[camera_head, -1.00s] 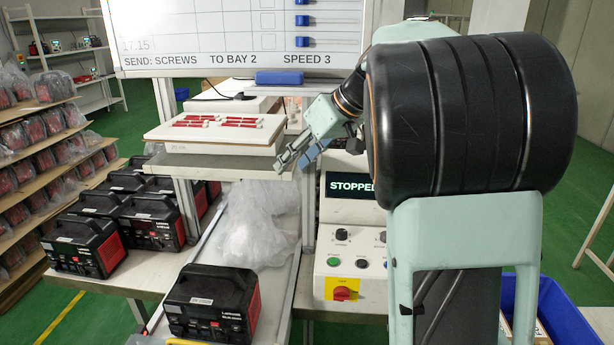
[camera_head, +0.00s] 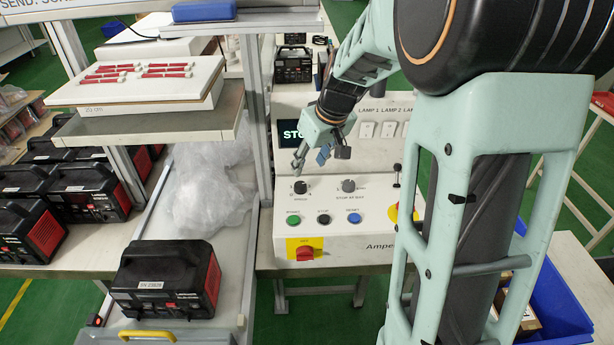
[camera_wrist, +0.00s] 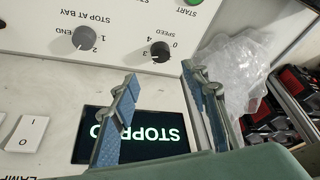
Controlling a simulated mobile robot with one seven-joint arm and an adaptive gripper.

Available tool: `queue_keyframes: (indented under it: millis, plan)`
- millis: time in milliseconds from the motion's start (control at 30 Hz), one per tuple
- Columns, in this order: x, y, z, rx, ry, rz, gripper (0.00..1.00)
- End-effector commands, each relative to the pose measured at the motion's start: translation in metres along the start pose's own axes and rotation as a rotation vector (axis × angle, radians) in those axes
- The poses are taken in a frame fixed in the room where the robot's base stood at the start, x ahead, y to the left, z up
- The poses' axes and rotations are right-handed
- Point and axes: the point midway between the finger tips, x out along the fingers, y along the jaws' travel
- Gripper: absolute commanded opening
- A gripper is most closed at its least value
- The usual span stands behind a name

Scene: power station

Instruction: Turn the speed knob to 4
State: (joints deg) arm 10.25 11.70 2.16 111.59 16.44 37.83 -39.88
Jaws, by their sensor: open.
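The speed knob (camera_head: 300,187) is a small dark knob at the upper left of the light control panel (camera_head: 350,222). In the wrist view the speed knob (camera_wrist: 160,52) shows with numerals around it, seen upside down; I cannot tell surely where its pointer stands. My gripper (camera_head: 309,162) is open and empty, above and slightly behind the knob, apart from it. In the wrist view its two fingers (camera_wrist: 160,75) stand either side of the knob in the picture. The stop-at-bay knob (camera_head: 348,186) sits to the right of the speed knob; it also shows in the wrist view (camera_wrist: 84,37).
Green, black and blue buttons (camera_head: 323,219) and a red switch on yellow (camera_head: 305,253) lie below the knobs. A display (camera_wrist: 130,135) reads STOPPED. A metal post (camera_head: 258,130) stands left of the panel, with a plastic bag (camera_head: 205,185) beyond it.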

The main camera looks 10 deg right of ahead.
Motion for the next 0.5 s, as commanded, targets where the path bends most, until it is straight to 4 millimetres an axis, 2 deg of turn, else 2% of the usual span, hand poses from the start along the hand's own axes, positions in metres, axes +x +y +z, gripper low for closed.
queue_keyframes:
  millis: [300,500]
  plan:
    - [0.058,-0.001,0.001,0.001,-0.005,-0.004,0.42]
    - [0.085,-0.001,0.0,0.0,-0.002,-0.004,0.42]
